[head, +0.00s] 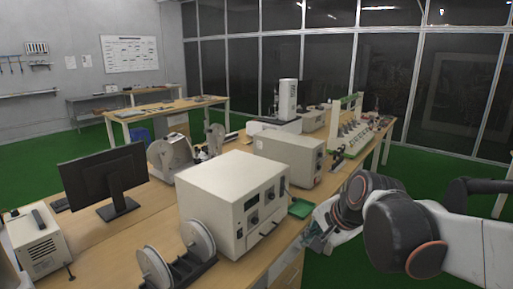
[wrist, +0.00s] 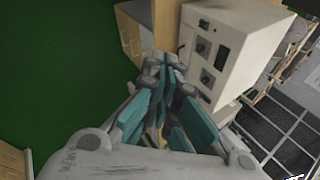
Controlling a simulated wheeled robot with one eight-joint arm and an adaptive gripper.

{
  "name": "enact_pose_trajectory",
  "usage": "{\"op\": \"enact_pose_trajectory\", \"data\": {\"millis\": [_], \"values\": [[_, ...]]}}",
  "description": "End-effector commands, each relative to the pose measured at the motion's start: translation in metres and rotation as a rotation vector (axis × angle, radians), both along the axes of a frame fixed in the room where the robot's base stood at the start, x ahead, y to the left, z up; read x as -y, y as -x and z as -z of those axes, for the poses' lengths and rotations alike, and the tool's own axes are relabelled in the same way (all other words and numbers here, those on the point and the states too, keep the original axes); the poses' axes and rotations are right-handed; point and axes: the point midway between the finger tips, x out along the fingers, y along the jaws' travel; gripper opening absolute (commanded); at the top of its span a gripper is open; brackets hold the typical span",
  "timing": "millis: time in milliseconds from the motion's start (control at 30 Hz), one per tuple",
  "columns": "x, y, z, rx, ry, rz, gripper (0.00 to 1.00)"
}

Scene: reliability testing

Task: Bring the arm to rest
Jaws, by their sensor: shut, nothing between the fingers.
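My arm comes in from the right edge of the head view, and my gripper (head: 314,240) hangs at the bench's front edge, just right of the large cream instrument (head: 223,203). In the wrist view my gripper (wrist: 168,68) shows teal finger pads close together. It is shut and holds nothing. The cream instrument, with dark knobs and a display, also stands close beyond the fingers in the wrist view (wrist: 221,46). I cannot tell whether the fingers touch it or the bench.
The long wooden bench (head: 88,243) carries a monitor (head: 103,180), wire spools (head: 176,262), a second cream box (head: 290,157) and a small green tray (head: 300,208). Wooden cabinets (wrist: 130,33) are under the bench. Green floor (wrist: 60,70) lies open beside it.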

Motion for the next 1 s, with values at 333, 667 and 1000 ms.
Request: {"op": "enact_pose_trajectory", "data": {"millis": [333,667,1000], "values": [[0.037,0.106,0.001,0.126,0.435,-0.391,0.00],[0.062,0.169,0.020,0.172,0.747,-0.688,0.00],[0.066,0.176,0.023,0.176,0.795,-0.735,0.00]]}}
